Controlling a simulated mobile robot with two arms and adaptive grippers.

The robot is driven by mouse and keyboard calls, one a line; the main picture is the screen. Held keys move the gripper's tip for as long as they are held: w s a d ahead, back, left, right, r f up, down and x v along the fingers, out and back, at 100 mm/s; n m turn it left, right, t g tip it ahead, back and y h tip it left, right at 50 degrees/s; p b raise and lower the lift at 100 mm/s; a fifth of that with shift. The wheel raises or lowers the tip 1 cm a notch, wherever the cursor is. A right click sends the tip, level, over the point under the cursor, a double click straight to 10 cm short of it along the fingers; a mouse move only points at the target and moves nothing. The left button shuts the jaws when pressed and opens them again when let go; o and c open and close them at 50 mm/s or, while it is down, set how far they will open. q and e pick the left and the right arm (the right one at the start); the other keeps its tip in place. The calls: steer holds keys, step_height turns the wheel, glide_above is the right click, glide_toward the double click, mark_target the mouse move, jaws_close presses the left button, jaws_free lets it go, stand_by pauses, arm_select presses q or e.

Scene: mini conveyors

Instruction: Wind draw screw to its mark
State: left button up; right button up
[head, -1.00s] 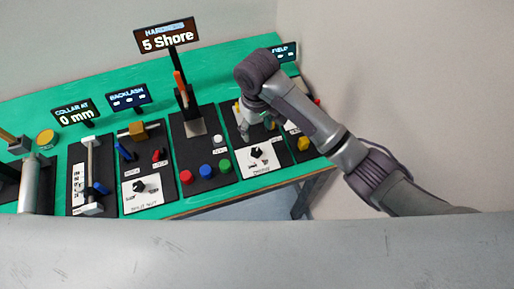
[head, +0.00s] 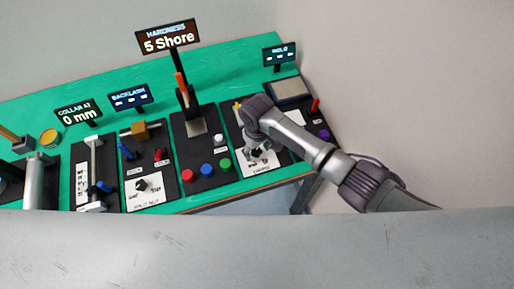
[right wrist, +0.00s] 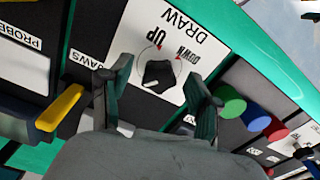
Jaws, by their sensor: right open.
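The draw screw's black knob (right wrist: 158,73) stands on a white plate printed DRAW, UP and DOWN in the right wrist view. My right gripper (right wrist: 158,80) is open, with one dark finger on each side of the knob. Whether the fingers touch it I cannot tell. In the head view my right gripper (head: 256,150) is low over the white plate (head: 262,168) at the table's front edge and partly hides the knob. My left gripper is not in view.
Green, blue and red buttons (right wrist: 257,118) are close beside my right gripper. A yellow-tipped part (right wrist: 60,107) is on its other side. The display (head: 168,36) reads hardness 5 Shore. Another (head: 78,113) reads collar at 0 mm. More panels fill the green table (head: 225,75).

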steer(key=shift+c, duration=0.3)
steer(key=c, duration=1.1)
steer(key=shift+n, duration=0.3)
